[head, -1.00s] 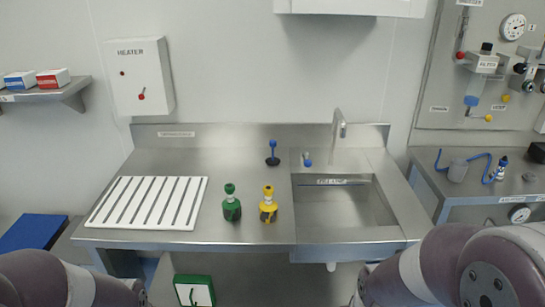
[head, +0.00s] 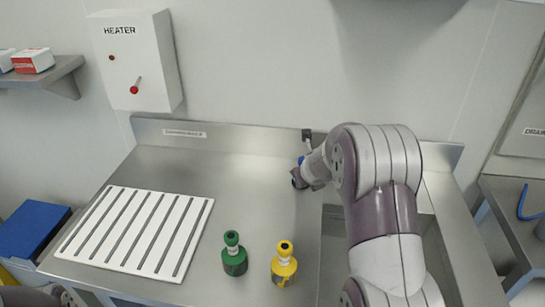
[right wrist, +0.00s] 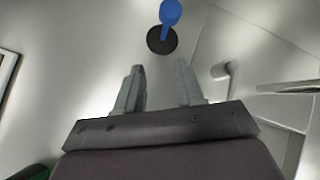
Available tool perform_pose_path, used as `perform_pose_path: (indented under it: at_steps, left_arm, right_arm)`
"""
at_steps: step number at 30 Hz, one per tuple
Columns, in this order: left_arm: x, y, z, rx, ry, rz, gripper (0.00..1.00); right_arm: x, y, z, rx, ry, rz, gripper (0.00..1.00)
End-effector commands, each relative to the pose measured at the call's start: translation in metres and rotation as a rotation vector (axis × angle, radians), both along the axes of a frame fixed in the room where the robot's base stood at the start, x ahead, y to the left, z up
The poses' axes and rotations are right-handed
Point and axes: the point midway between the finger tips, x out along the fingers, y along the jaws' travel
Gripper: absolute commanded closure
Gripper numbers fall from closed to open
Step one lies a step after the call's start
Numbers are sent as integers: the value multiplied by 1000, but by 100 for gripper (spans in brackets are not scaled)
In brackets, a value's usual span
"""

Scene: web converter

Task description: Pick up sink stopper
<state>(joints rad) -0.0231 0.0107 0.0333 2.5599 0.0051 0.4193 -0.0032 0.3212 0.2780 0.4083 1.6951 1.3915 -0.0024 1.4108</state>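The sink stopper, a blue knob (right wrist: 170,12) on a round black base (right wrist: 162,40), stands on the steel counter in the right wrist view. My right gripper (right wrist: 160,84) is open and empty, its two fingers pointing toward the stopper with a gap between. In the head view my right gripper (head: 298,180) is over the counter left of the sink. A bit of blue (head: 301,160) shows just beside it; the rest of the stopper is hidden there. My left gripper is out of view.
A green bottle (head: 234,256) and a yellow bottle (head: 284,266) stand at the counter's front. A white slatted rack (head: 135,232) lies to the left. My right arm covers much of the sink (head: 334,235). A silver spout (right wrist: 288,87) is right of the gripper.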

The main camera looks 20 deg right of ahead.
Motion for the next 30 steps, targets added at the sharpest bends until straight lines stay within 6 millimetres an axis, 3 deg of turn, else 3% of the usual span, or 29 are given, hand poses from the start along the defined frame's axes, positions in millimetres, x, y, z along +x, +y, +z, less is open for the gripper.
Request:
perform_pose_path:
  at_steps: [3,8,15,30]
  left_arm:
    - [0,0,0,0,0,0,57]
    - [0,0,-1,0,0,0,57]
    - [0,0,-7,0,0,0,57]
    - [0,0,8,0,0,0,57]
  right_arm:
    - [4,-9,8,128,-73,-202,62]
    - [5,-13,5,208,-105,-313,62]
    - [38,-26,-33,216,-106,-322,62]
    - [88,-41,-79,215,-106,-319,62]
